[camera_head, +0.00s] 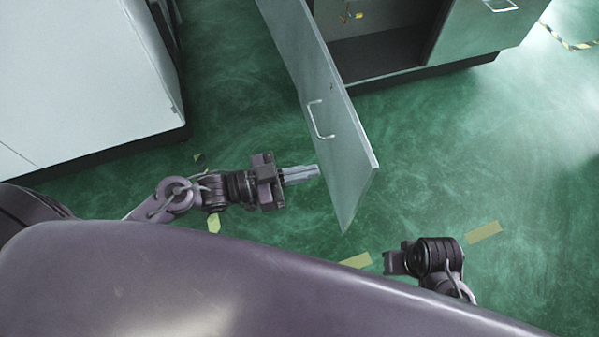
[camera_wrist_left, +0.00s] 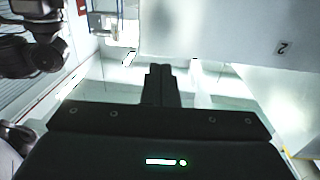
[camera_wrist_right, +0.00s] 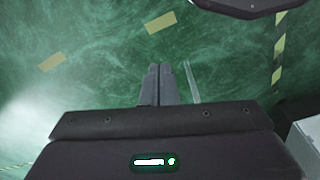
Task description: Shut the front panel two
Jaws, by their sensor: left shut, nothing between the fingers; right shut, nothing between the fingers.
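The grey front panel (camera_head: 335,130) stands swung open from its cabinet, its bar handle (camera_head: 320,119) on the face turned left.
The cabinet (camera_head: 480,35) stands at the top right, with a dark open compartment (camera_head: 375,50) behind the panel. A white cabinet (camera_head: 85,75) stands at the left. Yellow tape pieces (camera_head: 484,232) mark the green floor.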

